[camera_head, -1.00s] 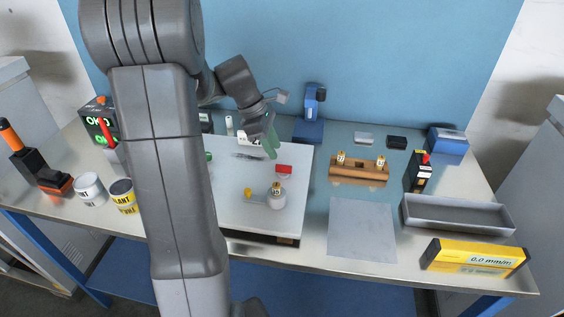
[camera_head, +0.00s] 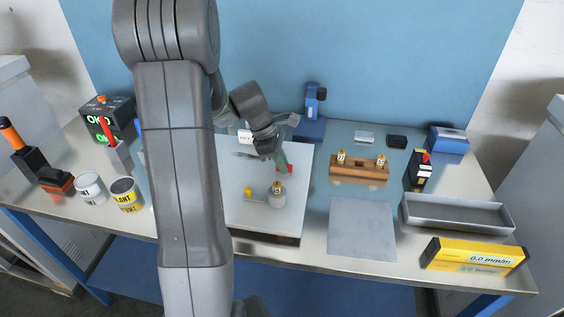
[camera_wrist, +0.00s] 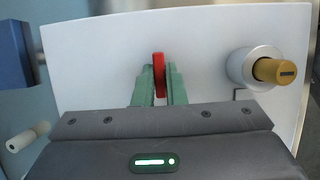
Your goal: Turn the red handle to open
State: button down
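The red handle (camera_wrist: 159,75) stands up from the white plate (camera_wrist: 100,60) in the wrist view. In the head view only a bit of the red handle (camera_head: 288,169) shows beside my fingers. My gripper (camera_wrist: 160,82) has its two green fingers on either side of the handle, very close to it. Whether both fingers press on it cannot be told. In the head view my gripper (camera_head: 282,160) points down at the plate.
A blue device (camera_head: 310,115) stands behind. A wooden holder (camera_head: 358,170) and a grey tray (camera_head: 458,213) are to the right. A bare grey sheet (camera_head: 362,229) lies flat.

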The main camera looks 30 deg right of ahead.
jog(key=shift+m, duration=0.3)
jog(key=m+g+y+p, duration=0.1)
jog(key=m+p, duration=0.1)
jog(key=m, duration=0.1)
jog(key=shift+w+d+r, duration=0.1)
jog(key=m+y, duration=0.1)
jog(key=m, duration=0.1)
jog(key=m+y+p, duration=0.1)
jog(key=m, duration=0.1)
jog(key=shift+d+m+g, duration=0.1)
jog(key=shift+m+g, duration=0.2)
jog(key=shift+m, duration=0.1)
jog(key=m+y, duration=0.1)
jog(key=m, duration=0.1)
jog(key=m+p, duration=0.1)
jog(key=m, duration=0.1)
jog(key=shift+d+m+y, duration=0.15)
jog(key=shift+m+y, duration=0.15)
jog(key=shift+y, duration=0.1)
jog(key=m, duration=0.2)
jog(key=m+t+y, duration=0.1)
jog(key=m, duration=0.1)
jog(key=shift+d+m+y+p, duration=0.1)
jog(key=shift+m+y+p, duration=0.2)
jog(key=shift+m, duration=0.1)
jog(key=c, duration=1.5)
grip_release()
